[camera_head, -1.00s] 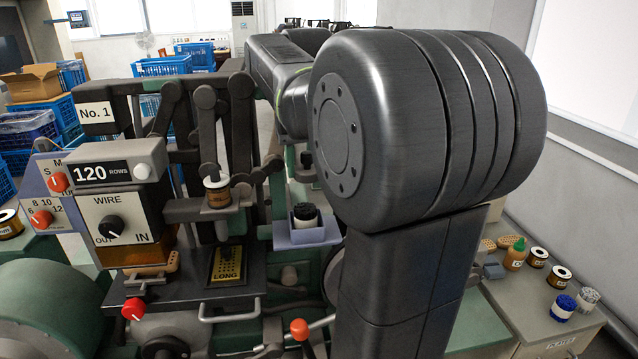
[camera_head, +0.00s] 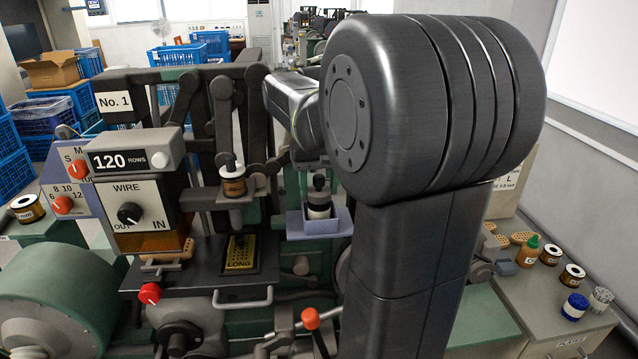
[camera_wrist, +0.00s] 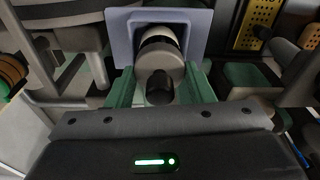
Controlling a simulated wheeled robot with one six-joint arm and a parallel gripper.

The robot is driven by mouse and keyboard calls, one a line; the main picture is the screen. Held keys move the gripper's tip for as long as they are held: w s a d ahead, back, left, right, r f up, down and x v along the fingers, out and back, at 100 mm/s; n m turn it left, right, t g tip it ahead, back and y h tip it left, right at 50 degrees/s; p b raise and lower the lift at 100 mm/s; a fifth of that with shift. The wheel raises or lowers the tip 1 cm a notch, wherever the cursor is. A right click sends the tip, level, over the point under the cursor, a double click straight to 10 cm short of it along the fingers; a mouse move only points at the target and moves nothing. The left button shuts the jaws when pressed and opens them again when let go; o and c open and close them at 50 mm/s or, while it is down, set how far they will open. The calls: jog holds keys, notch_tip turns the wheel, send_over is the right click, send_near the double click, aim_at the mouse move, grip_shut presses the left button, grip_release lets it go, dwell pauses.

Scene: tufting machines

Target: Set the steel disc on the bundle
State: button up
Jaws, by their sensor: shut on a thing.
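The steel disc (camera_wrist: 161,62) with its dark knob (camera_wrist: 160,90) is between the green fingers of my gripper (camera_wrist: 162,80) in the wrist view. My gripper is shut on it. The bundle (camera_wrist: 158,36), pale with a dark band, stands in the lavender holder (camera_wrist: 120,32) just beyond the disc, which partly covers it. In the head view the disc (camera_head: 319,197) and its knob show directly over the bundle (camera_head: 319,212) in the holder (camera_head: 297,226). They look in line and very close; I cannot tell whether they touch.
A brown spool (camera_head: 233,187) sits on a bracket left of the holder. The machine has a yellow LONG plate (camera_head: 240,253) and an orange-knobbed lever (camera_head: 310,318). Spools and a glue bottle (camera_head: 528,252) stand on the right cabinet. My arm hides much of the centre right.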

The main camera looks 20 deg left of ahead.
aim_at(320, 193)
jog(key=o, duration=1.2)
jog(key=shift+o, duration=0.2)
notch_tip(320, 193, up, 12)
jog(key=s, duration=0.1)
jog(key=shift+d, duration=0.35)
jog(key=shift+s+r, duration=0.1)
